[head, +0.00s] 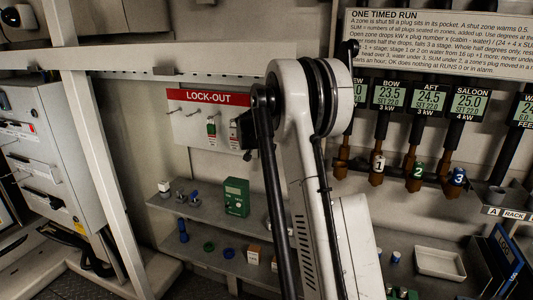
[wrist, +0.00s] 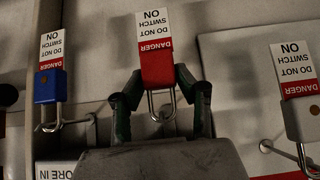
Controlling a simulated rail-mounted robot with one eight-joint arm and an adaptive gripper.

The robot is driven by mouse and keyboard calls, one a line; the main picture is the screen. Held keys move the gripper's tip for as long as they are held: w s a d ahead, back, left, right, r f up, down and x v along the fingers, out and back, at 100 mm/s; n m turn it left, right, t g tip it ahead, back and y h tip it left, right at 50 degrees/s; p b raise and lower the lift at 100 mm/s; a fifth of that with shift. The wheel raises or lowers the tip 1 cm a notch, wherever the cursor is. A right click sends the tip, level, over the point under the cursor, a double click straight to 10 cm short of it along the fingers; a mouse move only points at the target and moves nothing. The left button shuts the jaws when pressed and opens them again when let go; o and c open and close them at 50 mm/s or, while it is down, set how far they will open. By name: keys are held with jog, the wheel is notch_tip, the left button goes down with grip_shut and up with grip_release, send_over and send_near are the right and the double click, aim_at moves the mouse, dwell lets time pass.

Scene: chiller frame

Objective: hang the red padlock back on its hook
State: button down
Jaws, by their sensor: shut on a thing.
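The red padlock (wrist: 157,72) is in the middle of the wrist view, with a white and red danger tag (wrist: 153,30) on it. My gripper (wrist: 158,82) is shut on the padlock's body, one dark green finger on each side. The metal shackle (wrist: 162,104) shows between the fingers. A thin hook end lies close to the shackle; I cannot tell whether the shackle is around it. In the head view the red-headed LOCK-OUT board (head: 209,97) is partly hidden by my arm, and the red padlock cannot be made out.
A blue padlock (wrist: 48,86) with its tag hangs at left in the wrist view, and a grey padlock (wrist: 304,120) at right, both close to my fingers. Below the board, a shelf (head: 205,211) carries a green meter (head: 236,197) and small parts. A grey cabinet (head: 45,150) stands left.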

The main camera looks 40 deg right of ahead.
jog(key=shift+r, duration=0.15)
jog(key=shift+r+b, duration=0.3)
jog(key=shift+r, duration=0.35)
jog(key=s+a+b, duration=0.1)
jog(key=s+a, duration=0.3)
jog(key=a, duration=0.4)
jog(key=s+a+b, duration=0.1)
jog(key=s+a, duration=0.3)
jog(key=a, duration=0.3)
jog(key=shift+s+a, duration=0.4)
